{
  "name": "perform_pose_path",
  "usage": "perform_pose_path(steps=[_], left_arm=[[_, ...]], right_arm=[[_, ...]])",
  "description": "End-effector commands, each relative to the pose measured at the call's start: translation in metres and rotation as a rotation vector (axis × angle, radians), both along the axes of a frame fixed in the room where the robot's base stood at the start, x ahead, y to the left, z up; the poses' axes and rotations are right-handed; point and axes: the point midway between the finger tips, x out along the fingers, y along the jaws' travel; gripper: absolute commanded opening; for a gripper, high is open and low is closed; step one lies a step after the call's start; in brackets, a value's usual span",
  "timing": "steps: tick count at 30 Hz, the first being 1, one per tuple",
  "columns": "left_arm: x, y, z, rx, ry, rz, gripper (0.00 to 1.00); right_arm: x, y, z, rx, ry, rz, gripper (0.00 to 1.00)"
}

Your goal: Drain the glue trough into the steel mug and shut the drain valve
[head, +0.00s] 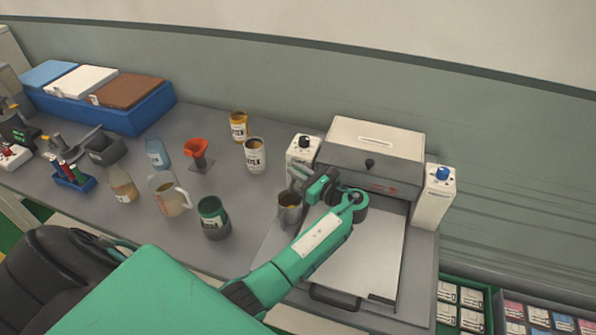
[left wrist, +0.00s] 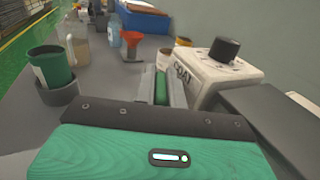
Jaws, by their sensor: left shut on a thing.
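The steel mug (head: 290,212) stands upright at the left side of the coating machine, with amber liquid showing inside. My left gripper (head: 316,189) reaches over the machine's plate, just above and right of the mug. It is shut at the machine's left side, by the drain valve; the fingers largely hide the valve, so its position cannot be told. In the left wrist view the fingertips (left wrist: 162,88) are close together beside the white COAT box (left wrist: 210,72). The glue trough's inside and any stream are hidden. My right gripper is not in view.
The coating machine (head: 372,150) has a second knob box (head: 434,197) at right. A glass jug (head: 168,197), a green can (head: 213,218), two tins and an orange funnel (head: 197,148) stand left of the mug. A blue bin (head: 140,112) stands at the back left.

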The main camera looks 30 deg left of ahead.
Motion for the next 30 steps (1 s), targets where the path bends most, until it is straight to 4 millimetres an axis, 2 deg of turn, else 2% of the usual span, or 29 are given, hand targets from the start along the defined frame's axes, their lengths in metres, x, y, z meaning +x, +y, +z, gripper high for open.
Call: perform_pose_path(steps=[10, 11, 13, 14, 30], left_arm=[[0.0002, 0.0002, 0.0005, 0.001, -0.001, 0.001, 0.00], [0.0002, 0.0002, 0.0005, 0.001, -0.001, 0.001, 0.18], [0.0002, 0.0002, 0.0005, 0.001, -0.001, 0.001, 0.31], [0.0002, 0.0002, 0.0005, 0.001, -0.001, 0.001, 0.34], [0.0010, 0.0000, 0.0011, 0.001, -0.002, -0.001, 0.34]], right_arm=[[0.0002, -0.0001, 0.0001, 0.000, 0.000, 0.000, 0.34], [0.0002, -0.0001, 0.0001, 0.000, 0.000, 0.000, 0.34], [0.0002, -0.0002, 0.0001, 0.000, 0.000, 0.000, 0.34], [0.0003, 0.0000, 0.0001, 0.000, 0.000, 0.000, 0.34], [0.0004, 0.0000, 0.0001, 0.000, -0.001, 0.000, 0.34]])
